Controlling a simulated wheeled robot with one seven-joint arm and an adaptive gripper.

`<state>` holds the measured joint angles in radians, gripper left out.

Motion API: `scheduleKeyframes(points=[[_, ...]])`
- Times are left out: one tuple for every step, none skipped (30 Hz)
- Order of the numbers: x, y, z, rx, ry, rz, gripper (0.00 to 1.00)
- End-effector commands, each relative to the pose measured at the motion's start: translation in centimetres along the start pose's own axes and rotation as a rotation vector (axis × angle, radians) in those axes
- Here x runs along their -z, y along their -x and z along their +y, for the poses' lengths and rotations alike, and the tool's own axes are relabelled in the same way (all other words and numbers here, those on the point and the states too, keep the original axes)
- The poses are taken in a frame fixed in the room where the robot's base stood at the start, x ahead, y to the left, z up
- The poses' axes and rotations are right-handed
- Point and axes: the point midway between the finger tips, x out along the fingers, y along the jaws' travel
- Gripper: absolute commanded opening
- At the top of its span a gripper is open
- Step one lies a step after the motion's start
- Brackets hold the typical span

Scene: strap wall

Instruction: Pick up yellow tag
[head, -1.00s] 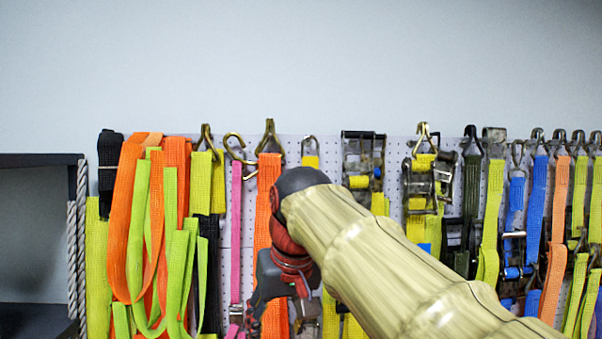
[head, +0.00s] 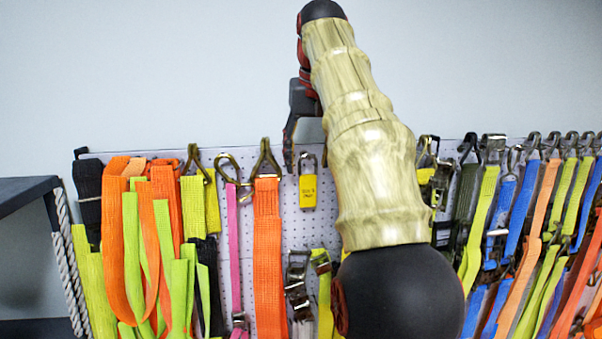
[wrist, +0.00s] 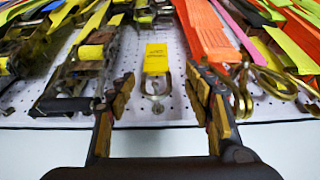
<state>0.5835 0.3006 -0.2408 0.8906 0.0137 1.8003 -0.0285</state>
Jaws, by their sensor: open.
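The yellow tag (head: 308,191) hangs on a metal shackle on the white pegboard, between the wide orange strap and my arm in the head view. It bears small dark marks. In the wrist view the yellow tag (wrist: 156,58) lies between the lines of my two fingers, beyond their tips, with its shackle nearest me. My gripper (wrist: 160,88) is open and empty, its fingers spread on either side of the shackle. In the head view my gripper (head: 290,150) is seen side-on, just above and left of the tag, and its far finger is hidden.
The wide orange strap (head: 268,255) and its brass hook (head: 265,158) hang close left of the tag. A ratchet buckle (wrist: 75,85) is near the left finger in the wrist view. Buckles (head: 298,280) hang below the tag. The wall above the pegboard is clear.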

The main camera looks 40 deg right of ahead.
Motion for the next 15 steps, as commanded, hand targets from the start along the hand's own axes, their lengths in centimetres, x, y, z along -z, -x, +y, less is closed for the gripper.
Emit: scheduleKeyframes(points=[[0.0,-0.3,0.1,-0.001,-0.001,0.0,0.52],[0.0,-0.7,0.1,-0.001,-0.001,0.0,0.52],[-0.1,-1.1,0.1,-0.001,-0.001,0.0,0.52],[-0.1,-1.5,0.1,-0.001,-0.001,-0.001,0.52],[-0.1,-1.8,0.1,-0.001,-0.001,-0.001,0.52],[0.0,-2.2,0.1,-0.001,-0.001,0.001,0.52],[0.0,-2.5,0.1,-0.001,-0.001,0.0,0.52],[0.0,-2.8,0.1,-0.001,-0.001,-0.001,0.52],[0.1,-3.1,0.1,-0.001,-0.001,-0.001,0.52],[0.2,-3.5,0.1,-0.001,-0.001,-0.001,0.52],[0.3,-3.9,0.2,-0.001,-0.001,-0.003,0.52],[0.4,-4.5,0.2,-0.001,-0.001,-0.002,0.52],[0.5,-5.0,0.2,0.0,-0.001,-0.003,0.52],[0.6,-5.4,0.3,0.0,-0.001,-0.002,0.52],[0.6,-5.9,0.3,0.0,-0.001,-0.001,0.52]])
